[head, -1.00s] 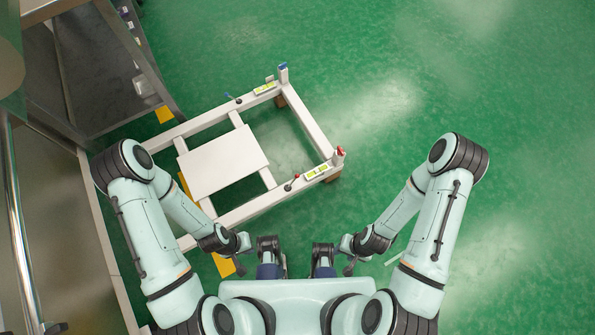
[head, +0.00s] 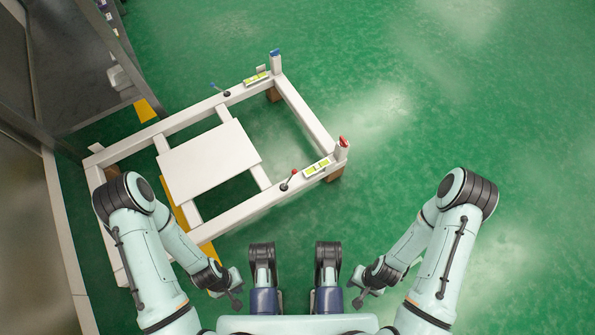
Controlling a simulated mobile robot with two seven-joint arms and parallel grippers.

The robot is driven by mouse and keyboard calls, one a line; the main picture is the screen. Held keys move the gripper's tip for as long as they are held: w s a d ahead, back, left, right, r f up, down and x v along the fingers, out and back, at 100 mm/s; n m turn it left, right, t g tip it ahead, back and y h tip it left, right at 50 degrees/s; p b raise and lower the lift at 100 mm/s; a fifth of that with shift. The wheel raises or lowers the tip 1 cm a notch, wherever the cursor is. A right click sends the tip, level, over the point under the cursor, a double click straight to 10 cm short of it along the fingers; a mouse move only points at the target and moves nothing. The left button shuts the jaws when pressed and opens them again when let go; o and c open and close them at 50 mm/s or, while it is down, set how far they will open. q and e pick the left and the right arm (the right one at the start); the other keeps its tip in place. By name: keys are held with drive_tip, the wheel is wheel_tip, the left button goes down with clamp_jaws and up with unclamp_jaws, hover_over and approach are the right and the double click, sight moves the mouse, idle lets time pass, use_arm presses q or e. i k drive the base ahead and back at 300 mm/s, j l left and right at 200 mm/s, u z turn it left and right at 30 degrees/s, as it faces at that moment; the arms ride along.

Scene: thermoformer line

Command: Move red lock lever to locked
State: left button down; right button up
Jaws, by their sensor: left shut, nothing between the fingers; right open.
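The red lock lever (head: 289,180) is a short lever with a dark base and a small red tip. It stands on the near rail of a white frame (head: 250,207), tilted up and to the right. A white plate with yellow-green markings (head: 318,167) is just to its right. My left gripper (head: 237,298) is shut and empty, below and left of the lever, apart from it. My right gripper (head: 358,299) is open and empty, below and right of the lever, also apart. Their fingertips are small and partly hidden by the wrists.
A red-capped post (head: 342,149) stands at the frame's right corner, a blue-capped post (head: 276,62) at the far corner. A blue-tipped lever (head: 221,91) is on the far rail. A white panel (head: 208,160) spans the frame. Grey machinery (head: 85,70) is left; green floor (head: 480,110) is clear right.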

sight(295, 171)
drive_tip(key=i+l+z, duration=0.15)
drive_tip(key=z, duration=0.15)
drive_tip(key=i+l+z, duration=0.1)
drive_tip(key=i+z, duration=0.25)
